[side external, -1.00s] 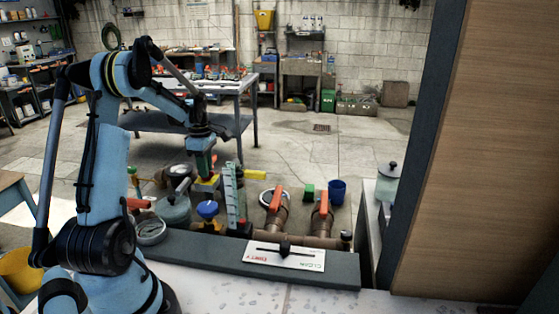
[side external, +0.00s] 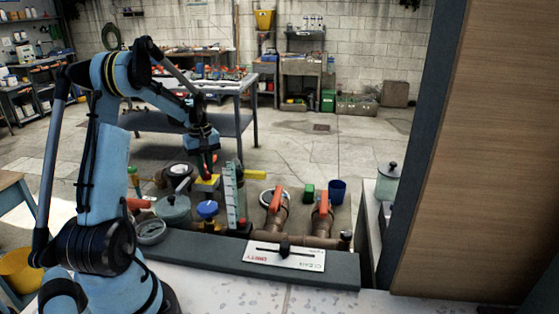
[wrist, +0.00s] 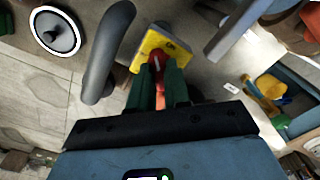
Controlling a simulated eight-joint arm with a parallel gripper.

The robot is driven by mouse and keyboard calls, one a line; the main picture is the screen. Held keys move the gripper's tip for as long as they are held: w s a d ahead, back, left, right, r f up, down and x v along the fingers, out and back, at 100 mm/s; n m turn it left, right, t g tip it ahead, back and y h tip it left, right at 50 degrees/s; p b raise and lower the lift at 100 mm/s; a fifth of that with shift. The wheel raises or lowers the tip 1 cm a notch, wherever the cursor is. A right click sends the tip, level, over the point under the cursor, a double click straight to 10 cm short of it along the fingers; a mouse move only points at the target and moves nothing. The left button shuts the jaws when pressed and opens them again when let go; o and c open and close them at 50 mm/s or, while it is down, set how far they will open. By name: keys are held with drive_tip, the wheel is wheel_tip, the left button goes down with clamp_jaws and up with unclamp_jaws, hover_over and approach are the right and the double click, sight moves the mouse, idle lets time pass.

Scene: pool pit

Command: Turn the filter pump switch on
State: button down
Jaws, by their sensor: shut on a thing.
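The filter pump switch is a yellow box (side external: 207,184) among the pipes and valves, below my wrist. In the wrist view its yellow plate (wrist: 153,45) carries small dark lettering that I cannot read surely. A red lever (wrist: 157,61) stands out from the plate. My gripper (wrist: 158,78) has its two dark green fingers close together on the red lever, with the tips near the plate. In the side view my gripper (side external: 209,168) is small and dark just above the yellow box, and the lever is hard to tell apart there.
A grey curved pipe (wrist: 106,52) stands close left of my fingers in the wrist view. A tall ruled gauge (side external: 231,186), a blue knob (side external: 207,209) and orange-handled valves (side external: 276,198) stand close by. A CLEAN/DIRTY slider panel (side external: 285,254) lies in front.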

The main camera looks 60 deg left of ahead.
sight(206, 170)
drive_tip(key=m, duration=0.4)
drive_tip(key=shift+m, duration=2.2)
drive_tip(key=c, duration=1.1)
unclamp_jaws()
wheel_tip(206, 170, up, 12)
drive_tip(key=shift+r, duration=0.1)
